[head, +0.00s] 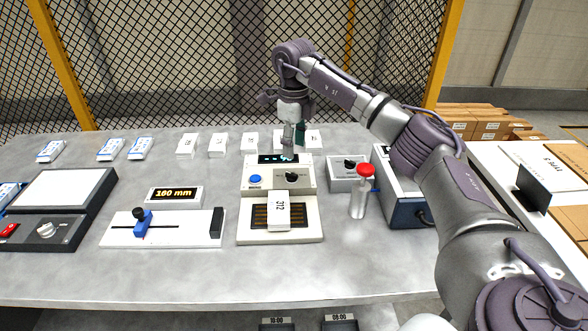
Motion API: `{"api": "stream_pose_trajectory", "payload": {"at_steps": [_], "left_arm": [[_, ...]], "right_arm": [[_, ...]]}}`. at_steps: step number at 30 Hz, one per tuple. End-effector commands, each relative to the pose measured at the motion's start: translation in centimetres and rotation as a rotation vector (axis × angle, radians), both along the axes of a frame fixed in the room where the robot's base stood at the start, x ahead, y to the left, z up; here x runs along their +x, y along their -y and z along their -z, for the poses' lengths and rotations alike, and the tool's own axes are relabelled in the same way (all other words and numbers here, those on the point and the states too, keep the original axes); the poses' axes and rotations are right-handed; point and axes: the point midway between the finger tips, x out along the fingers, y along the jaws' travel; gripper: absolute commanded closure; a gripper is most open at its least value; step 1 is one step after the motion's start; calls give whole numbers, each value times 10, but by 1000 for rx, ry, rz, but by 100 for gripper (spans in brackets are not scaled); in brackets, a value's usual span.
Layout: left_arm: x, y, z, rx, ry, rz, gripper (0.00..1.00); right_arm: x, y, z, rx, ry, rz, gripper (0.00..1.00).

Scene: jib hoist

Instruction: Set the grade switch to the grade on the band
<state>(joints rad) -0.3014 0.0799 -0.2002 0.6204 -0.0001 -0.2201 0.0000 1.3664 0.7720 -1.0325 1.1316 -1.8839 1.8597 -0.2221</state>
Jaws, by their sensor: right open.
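My right gripper (294,142) is open, with its fingers pointing down over the back of a cream tester (249,191) at mid-table. No object shows between the fingers. The tester has a dark display (270,159), a blue button (255,179) and a black knob (280,173); the gripper is just above and behind the knob. A white block (279,205) marked "312" lies on the tester's slotted bed. A small grey box (349,184) to the right also carries a black dial (350,163). I cannot tell which knob is the grade switch, and no band is readable. My left gripper is out of view.
A slide gauge (175,228) and a "160 mm" display (173,196) lie left. Several white blocks (218,146) line the back. The front table edge is clear.

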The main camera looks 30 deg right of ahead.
Motion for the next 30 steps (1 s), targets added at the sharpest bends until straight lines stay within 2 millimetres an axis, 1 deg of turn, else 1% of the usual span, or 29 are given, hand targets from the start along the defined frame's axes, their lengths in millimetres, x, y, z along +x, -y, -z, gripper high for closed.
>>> {"api": "stream_pose_trajectory", "payload": {"at_steps": [1, 6, 9, 12, 18, 25, 26, 30], "left_arm": [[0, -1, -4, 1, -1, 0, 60], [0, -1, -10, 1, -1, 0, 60], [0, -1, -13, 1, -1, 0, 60], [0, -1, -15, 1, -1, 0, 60], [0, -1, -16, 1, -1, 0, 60], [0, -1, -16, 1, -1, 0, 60], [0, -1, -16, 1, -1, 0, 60], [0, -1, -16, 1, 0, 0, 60]], "right_arm": [[-1, 0, 11, 0, -4, 1, 47], [-1, 0, 47, 1, -4, 0, 47], [-1, 0, 63, 1, -2, -1, 47], [0, -1, 76, 3, -1, -1, 47], [0, -1, 87, 3, 1, -1, 47], [0, -1, 88, 2, 2, -1, 47], [0, -1, 88, 2, 2, -1, 49], [0, -1, 88, 2, 2, -1, 72]]}}
